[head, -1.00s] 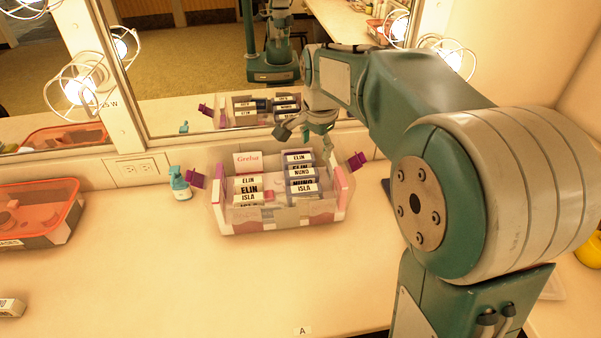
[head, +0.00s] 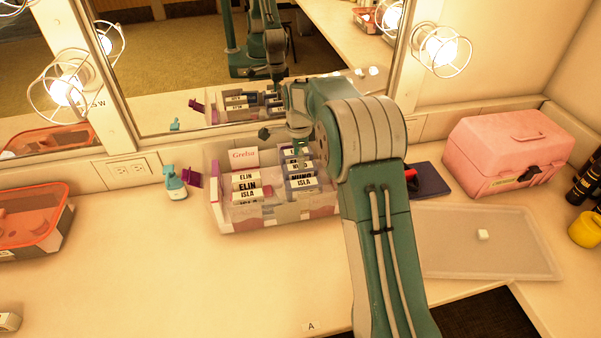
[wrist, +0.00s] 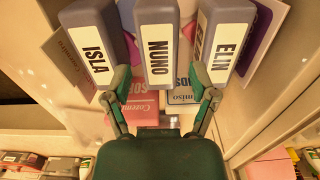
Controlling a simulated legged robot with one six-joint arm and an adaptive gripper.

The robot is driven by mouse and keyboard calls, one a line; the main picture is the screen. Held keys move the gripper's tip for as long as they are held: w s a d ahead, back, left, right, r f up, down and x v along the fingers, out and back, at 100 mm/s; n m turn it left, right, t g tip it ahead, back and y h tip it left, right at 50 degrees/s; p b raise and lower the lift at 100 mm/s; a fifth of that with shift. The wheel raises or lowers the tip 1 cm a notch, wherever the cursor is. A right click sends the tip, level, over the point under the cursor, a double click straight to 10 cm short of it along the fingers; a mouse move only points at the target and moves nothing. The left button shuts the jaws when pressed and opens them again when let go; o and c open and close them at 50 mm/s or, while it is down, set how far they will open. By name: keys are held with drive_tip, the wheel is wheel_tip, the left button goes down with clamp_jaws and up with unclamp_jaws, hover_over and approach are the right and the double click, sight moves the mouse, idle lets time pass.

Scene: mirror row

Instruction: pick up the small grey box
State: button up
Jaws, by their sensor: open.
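Several small grey boxes with white name labels stand in a clear bin (head: 275,222) on the counter. In the wrist view they read ISLA (wrist: 92,45), NUNO (wrist: 157,45) and ELIN (wrist: 226,40). I cannot tell which one is the task's small grey box. My gripper (wrist: 160,82) is open over the bin. Its fingers are spread, with the lower end of the NUNO box showing between them and ISLA and ELIN to either side. I cannot tell whether the fingers touch any box. In the head view my gripper (head: 300,148) is partly hidden by my arm.
A mirror with caged bulbs (head: 440,50) stands close behind the bin. A small teal bottle (head: 175,184) is left of it, and an orange-topped container (head: 30,215) farther left. A pink case (head: 515,150) and clear tray (head: 450,262) are at right. The front counter is mostly clear.

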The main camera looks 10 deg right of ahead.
sight(300, 172)
wheel_tip(300, 172, down, 6)
drive_tip(key=shift+d+r, duration=0.1)
drive_tip(key=c, duration=1)
